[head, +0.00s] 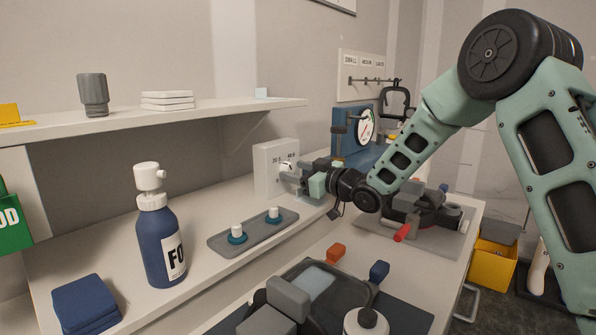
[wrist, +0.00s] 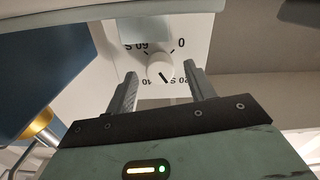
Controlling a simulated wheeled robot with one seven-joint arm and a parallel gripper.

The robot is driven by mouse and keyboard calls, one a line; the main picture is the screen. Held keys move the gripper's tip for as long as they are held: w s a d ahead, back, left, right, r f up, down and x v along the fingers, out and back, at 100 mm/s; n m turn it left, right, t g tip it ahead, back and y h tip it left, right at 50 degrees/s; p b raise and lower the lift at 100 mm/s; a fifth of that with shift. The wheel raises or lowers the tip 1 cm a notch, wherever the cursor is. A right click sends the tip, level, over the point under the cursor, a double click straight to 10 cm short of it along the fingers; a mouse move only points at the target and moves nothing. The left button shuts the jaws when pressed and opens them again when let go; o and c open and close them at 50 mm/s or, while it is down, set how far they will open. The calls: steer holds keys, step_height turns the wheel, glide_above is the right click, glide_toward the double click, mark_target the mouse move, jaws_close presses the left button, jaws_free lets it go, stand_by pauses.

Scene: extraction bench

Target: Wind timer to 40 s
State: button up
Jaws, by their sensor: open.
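The timer (head: 268,168) is a white upright box on the bench by the wall, with my gripper (head: 305,178) in front of its face. In the wrist view the timer face (wrist: 200,57) appears upside down, with marks 0, 20 S, 40 and 60 S around a round white knob (wrist: 157,66). The knob's dark pointer line points down and slightly right, between the 40 and 20 S labels, nearer 20 S. My gripper (wrist: 162,74) is open, one finger on each side of the knob in the picture, with visible gaps. The depth to the knob is unclear.
A grey tray (head: 222,243) with two white-topped pieces lies left of my gripper. A blue bottle (head: 163,245) stands further left. A blue gauge panel (head: 345,143) stands behind my wrist. A shelf (head: 220,113) runs above the bench.

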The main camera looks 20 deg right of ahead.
steer(key=shift+c, duration=0.3)
steer(key=c, duration=0.9)
stand_by(0.6)
steer(key=o, duration=1)
steer(key=shift+c, duration=0.2)
steer(key=shift+s+d, duration=0.1)
steer(key=b+v, duration=0.2)
steer(key=v, duration=1.5)
steer(key=shift+s, duration=0.1)
